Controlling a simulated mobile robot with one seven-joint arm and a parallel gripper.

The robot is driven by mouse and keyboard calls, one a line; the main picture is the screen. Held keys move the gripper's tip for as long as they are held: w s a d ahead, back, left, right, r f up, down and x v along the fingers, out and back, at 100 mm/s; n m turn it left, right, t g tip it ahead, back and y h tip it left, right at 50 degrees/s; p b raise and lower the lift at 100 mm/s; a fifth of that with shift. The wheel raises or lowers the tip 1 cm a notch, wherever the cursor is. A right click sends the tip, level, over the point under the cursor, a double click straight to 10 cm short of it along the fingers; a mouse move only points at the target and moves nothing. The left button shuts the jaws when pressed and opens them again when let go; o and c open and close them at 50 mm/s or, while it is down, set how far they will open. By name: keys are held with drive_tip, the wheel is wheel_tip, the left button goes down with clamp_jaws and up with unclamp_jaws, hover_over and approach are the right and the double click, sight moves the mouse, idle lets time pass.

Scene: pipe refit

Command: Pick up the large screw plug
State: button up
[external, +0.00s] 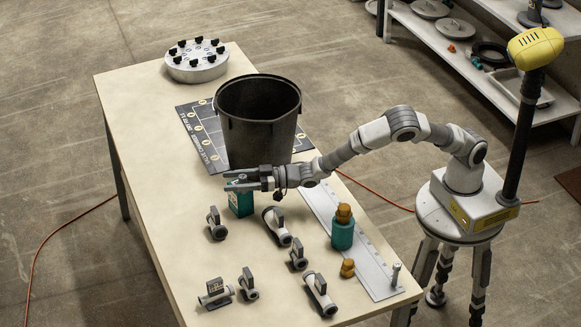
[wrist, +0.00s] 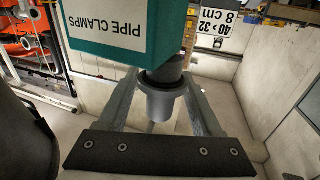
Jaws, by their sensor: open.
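Two brass-coloured plug-like pieces show in the external view. One (external: 343,212) sits on top of a teal cylinder (external: 342,236); a smaller-looking one (external: 347,268) lies on the table nearer the front. I cannot tell for certain which is the large screw plug; neither is recognisable in the wrist view. My gripper (external: 230,181) is open, at the teal box (external: 240,204), to the left of and beyond both pieces. In the wrist view, a grey tapered fitting (wrist: 160,100) appears between my fingers (wrist: 161,82); contact cannot be told. The box, labelled for pipe clamps (wrist: 108,28), partly blocks that view.
A black bucket (external: 257,120) stands on a dark mat (external: 190,119) just behind my gripper. Several grey pipe fittings (external: 276,226) lie across the front half of the table (external: 140,100). A pale ruled strip (external: 380,284) runs along the right edge. A round flanged disc (external: 196,68) is at the far end.

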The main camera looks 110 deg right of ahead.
clamp_jaws()
idle(0.4)
wheel_tip(320, 180, up, 10)
drive_tip(key=m+g+h, duration=0.3)
drive_tip(key=m+h, duration=0.1)
drive_tip(key=h, duration=0.2)
hover_over(232, 183)
wheel_tip(232, 183, down, 10)
drive_tip(key=shift+w+r+b, duration=0.1)
drive_tip(key=shift+r+b, duration=0.05)
drive_tip(key=shift+b, duration=0.65)
